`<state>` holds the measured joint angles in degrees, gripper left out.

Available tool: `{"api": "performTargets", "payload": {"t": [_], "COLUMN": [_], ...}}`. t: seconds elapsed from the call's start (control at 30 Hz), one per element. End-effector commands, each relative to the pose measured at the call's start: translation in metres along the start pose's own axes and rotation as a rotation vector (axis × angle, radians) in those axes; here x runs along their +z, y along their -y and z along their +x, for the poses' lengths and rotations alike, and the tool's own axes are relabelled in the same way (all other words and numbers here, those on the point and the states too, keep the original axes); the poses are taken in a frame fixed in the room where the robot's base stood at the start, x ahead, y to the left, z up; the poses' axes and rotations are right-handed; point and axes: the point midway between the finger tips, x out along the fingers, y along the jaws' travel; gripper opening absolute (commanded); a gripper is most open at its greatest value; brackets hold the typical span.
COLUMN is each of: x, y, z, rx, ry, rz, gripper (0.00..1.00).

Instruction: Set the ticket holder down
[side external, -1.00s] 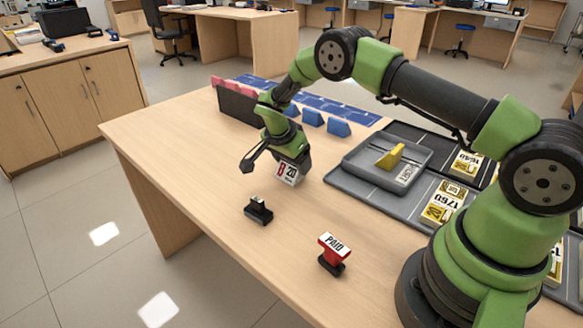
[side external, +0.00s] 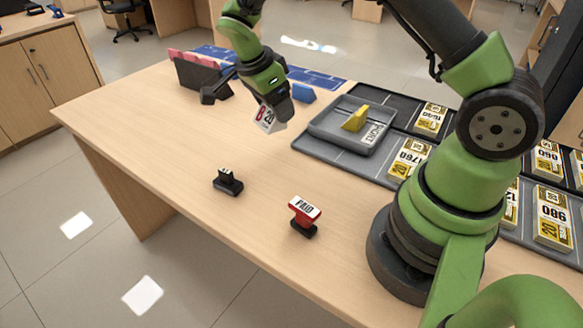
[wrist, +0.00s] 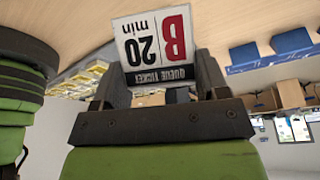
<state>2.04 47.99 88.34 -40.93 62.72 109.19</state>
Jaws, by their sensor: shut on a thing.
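The ticket holder is a small white card-like piece with a red "B", "20 min" and a "QUEUE TICKET" line. In the wrist view the ticket holder (wrist: 153,47) sits upside down between the two dark fingers of my gripper (wrist: 160,78). In the side external view the ticket holder (side external: 265,119) is at the tip of my gripper (side external: 276,110), tilted and partly covered by it. My gripper is shut on it, over the wooden desk, left of the grey tray. I cannot tell whether its lower edge touches the desk.
The grey tray (side external: 325,137) holds a yellow wedge (side external: 354,118). A black stamp (side external: 228,182) and a red PAID stamp (side external: 304,214) stand nearer the front. A dark rack (side external: 198,76) and blue wedges (side external: 303,94) are behind. The left desk area (side external: 140,125) is clear.

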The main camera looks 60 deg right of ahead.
Motion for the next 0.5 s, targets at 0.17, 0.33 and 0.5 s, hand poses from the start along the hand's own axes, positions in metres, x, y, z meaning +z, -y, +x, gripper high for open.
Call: {"api": "performTargets", "payload": {"t": [0.17,0.33,0.5], "x": [-0.007,-0.011,-0.004], "y": [-0.049,-0.076,-0.083], "z": [0.0,0.001,0.025], "rx": [0.088,0.134,0.148], "ry": [-0.012,-0.03,-0.038], "rz": [0.216,0.342,0.372], "gripper": [0.44,0.44,0.44]}}
